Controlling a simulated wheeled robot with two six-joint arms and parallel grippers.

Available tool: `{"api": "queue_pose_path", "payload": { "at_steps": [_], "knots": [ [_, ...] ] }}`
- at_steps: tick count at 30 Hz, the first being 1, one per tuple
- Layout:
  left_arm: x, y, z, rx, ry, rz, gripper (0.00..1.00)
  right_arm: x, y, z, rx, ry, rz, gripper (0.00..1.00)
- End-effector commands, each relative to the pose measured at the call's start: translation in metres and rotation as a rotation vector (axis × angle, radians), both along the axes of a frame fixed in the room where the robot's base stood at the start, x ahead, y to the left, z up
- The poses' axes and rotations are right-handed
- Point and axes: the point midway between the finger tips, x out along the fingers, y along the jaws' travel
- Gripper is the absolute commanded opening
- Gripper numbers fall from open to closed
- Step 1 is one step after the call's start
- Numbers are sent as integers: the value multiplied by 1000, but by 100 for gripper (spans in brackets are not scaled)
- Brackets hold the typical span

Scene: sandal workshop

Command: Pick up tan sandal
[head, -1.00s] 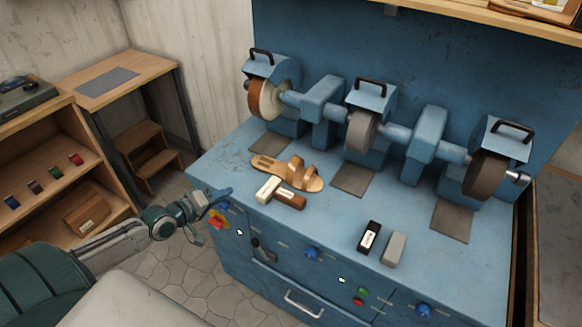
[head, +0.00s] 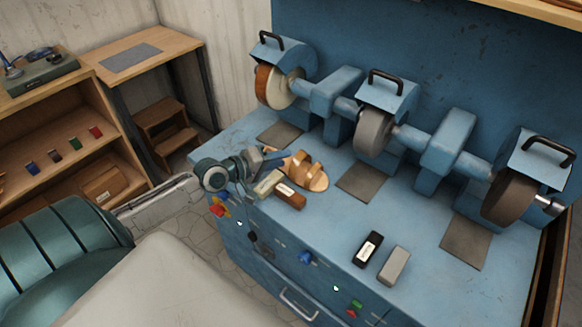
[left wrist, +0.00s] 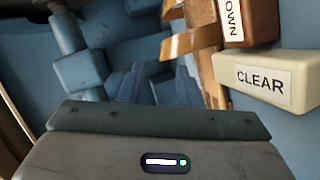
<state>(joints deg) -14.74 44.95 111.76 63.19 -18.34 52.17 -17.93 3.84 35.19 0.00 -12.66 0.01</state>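My left gripper is over the bench's left front part, at the sandal's left end, and looks open and empty. In the left wrist view the fingers (left wrist: 158,85) stand apart, with the sandal (left wrist: 192,42) to their right, partly cut off and partly hidden by blocks. I cannot tell whether the fingers touch the sandal. My right gripper is not in view.
A cream block labelled CLEAR (left wrist: 262,80) and a brown block (head: 290,196) lie close in front of the sandal. A black block (head: 367,249) and a grey block (head: 393,265) lie farther right. Grinding wheels (head: 372,133) stand behind. The bench between is clear.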

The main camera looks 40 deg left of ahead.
Motion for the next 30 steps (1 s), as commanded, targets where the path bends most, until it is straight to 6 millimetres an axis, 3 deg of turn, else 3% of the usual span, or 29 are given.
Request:
{"api": "queue_pose_path", "payload": {
  "at_steps": [9,16,26,30],
  "knots": [
    [24,-3,-6,-6,-2,2,31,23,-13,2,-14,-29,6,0],
    [48,-9,-14,-3,-1,1,31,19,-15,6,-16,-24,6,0],
    [53,-11,-16,0,0,-1,31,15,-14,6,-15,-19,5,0],
    [53,-11,-16,-1,0,-1,6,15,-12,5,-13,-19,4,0]
  ]
}}
